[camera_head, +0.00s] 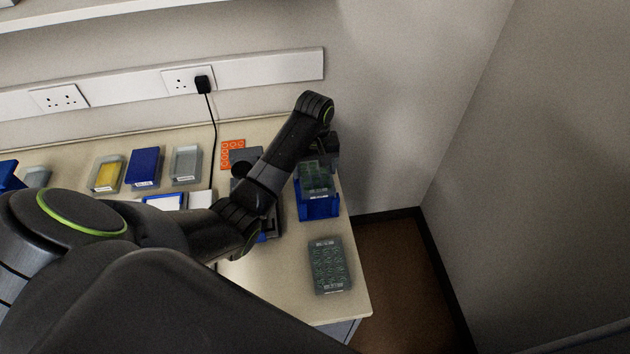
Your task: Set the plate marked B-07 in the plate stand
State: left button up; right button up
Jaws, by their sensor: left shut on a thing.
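My left gripper (322,158) is at the right end of the bench, shut on the far end of a dark green plate (315,180). That plate is over or in a blue plate stand (318,208); I cannot tell whether it rests on the stand's base. A second dark green plate (329,266) lies flat on the bench in front of the stand, with pale labels at its ends. The markings on both plates are too small to read, so I cannot tell which is B-07. My right gripper is out of view.
On the bench (290,292), a yellow-filled tray (107,174), a blue box (144,168) and a grey tray (186,163) stand in a row at left. An orange rack (232,152) and dark equipment are partly behind my arm. The bench's right edge is close to the stand.

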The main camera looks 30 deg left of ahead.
pick_arm(q)
jog(key=shift+s+d+f, duration=0.1)
jog(key=shift+s+f, duration=0.05)
jog(key=shift+f, duration=0.45)
jog(key=shift+s+f, duration=0.1)
jog(key=shift+f, duration=0.8)
jog(key=f+p, duration=0.1)
jog(key=f, duration=0.2)
jog(key=shift+w+f, duration=0.15)
jog(key=shift+w, duration=0.05)
jog(key=shift+f, duration=0.45)
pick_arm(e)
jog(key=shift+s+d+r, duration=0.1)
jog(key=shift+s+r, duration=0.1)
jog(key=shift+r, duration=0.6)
pick_arm(q)
jog(key=shift+f, duration=0.2)
jog(key=o, duration=1.1)
jog(key=shift+c, duration=0.2)
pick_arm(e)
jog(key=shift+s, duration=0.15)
